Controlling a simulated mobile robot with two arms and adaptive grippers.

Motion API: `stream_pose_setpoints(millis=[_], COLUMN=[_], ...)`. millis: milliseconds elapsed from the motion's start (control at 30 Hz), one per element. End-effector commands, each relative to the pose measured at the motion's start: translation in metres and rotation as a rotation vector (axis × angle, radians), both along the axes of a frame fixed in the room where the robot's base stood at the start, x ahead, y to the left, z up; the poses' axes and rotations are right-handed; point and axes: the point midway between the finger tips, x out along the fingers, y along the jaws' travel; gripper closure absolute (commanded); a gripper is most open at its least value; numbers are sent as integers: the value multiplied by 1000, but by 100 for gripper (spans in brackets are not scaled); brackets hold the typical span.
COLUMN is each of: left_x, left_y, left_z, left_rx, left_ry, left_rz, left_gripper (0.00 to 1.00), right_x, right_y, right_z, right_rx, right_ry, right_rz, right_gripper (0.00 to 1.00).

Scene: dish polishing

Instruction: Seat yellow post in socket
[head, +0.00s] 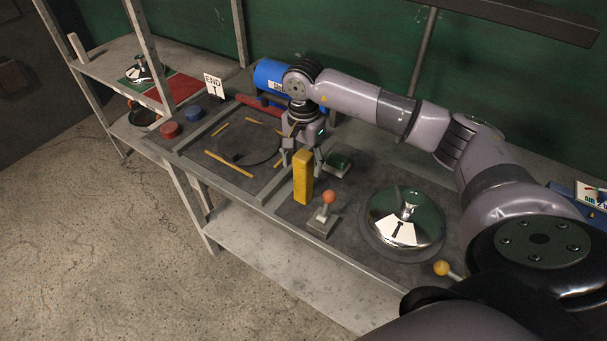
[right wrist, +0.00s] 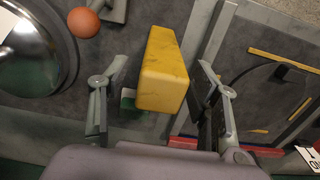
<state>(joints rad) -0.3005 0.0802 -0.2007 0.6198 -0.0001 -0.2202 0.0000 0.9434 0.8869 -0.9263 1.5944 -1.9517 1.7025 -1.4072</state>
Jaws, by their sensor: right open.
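A yellow rectangular post (head: 303,178) stands upright on the dark bench top in the head view, near its front edge. My right gripper (head: 301,165) points down just behind and over the post, with its fingers open. In the right wrist view the post (right wrist: 163,72) lies between the two fingers, with a gap on both sides. The post looks ungripped. I cannot make out a socket; the spot under the post is hidden. My left gripper is out of view.
A lever with an orange ball (head: 329,197) stands close to the post's right. A shiny domed dish (head: 407,217) is farther right. A small green-topped block (head: 339,161) sits near the gripper. Left of the post is a panel with yellow strips (head: 229,165). A blue cylinder (head: 268,74) lies behind.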

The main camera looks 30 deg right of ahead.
Motion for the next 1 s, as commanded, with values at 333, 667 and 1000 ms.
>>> stream_pose_setpoints(millis=[333,667,1000], left_x=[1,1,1], left_y=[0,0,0], left_z=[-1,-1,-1], left_rx=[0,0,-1], left_ry=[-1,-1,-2], left_rz=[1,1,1], left_gripper=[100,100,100], right_x=[0,0,0], right_y=[0,0,0], right_z=[0,0,0], right_rx=[1,1,1], right_ry=[0,0,-1], right_rz=[1,1,1], right_gripper=[56,78,100])
